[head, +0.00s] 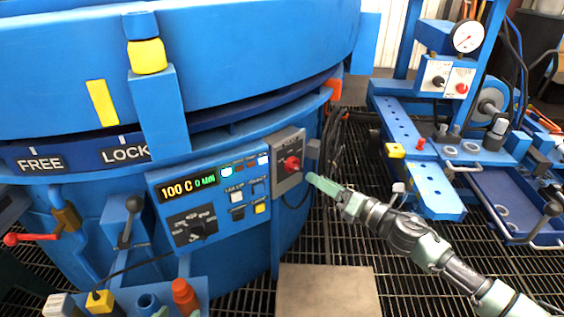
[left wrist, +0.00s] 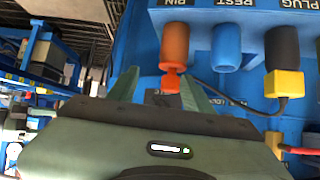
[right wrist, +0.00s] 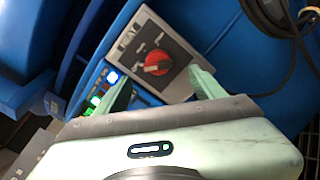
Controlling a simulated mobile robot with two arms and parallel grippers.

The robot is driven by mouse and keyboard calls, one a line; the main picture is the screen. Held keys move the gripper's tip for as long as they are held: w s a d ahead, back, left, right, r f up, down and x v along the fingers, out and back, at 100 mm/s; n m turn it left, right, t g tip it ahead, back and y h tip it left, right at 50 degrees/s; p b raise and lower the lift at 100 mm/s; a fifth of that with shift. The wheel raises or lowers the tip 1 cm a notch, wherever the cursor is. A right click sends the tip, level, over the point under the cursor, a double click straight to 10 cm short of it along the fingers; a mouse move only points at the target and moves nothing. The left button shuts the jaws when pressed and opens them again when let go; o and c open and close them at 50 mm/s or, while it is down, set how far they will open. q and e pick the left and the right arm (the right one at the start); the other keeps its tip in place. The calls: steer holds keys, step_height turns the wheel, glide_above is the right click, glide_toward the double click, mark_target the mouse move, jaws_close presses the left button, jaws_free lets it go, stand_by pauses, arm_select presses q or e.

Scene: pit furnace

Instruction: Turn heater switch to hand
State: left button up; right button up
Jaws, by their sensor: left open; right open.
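A grey box with a red rotary knob (head: 291,164) is on the right side of the blue furnace's control panel. My right gripper (head: 314,181) is open and empty, just right of the red knob. In the right wrist view the red knob (right wrist: 158,62) shows beyond and between the fingers, apart from them. My left gripper (left wrist: 158,78) is open, its fingers either side of an orange pin (left wrist: 174,48); contact is unclear.
The panel's display (head: 188,189) reads about 100 C. A rack (head: 222,290) holding pegs stands at the bottom left. A red-tipped lever (head: 30,237) is farther left. A blue bench (head: 420,180) with a gauge stands right. Grating floor lies between.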

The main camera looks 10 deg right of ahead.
mark_target(300, 168)
steer(key=x, duration=0.7)
steer(key=shift+s+r+b, duration=0.1)
steer(key=shift+b, duration=0.2)
arm_select(q)
steer(key=shift+w+d+r+t+h, duration=0.2)
steer(key=shift+w+r+t, duration=0.4)
steer(key=shift+r, duration=0.2)
steer(key=shift+w+d+r+t+h, duration=0.2)
steer(key=shift+w+r+t, duration=0.3)
steer(key=shift+w+r, duration=0.25)
arm_select(e)
steer(key=shift+w+a, duration=0.45)
steer(key=shift+w, duration=0.15)
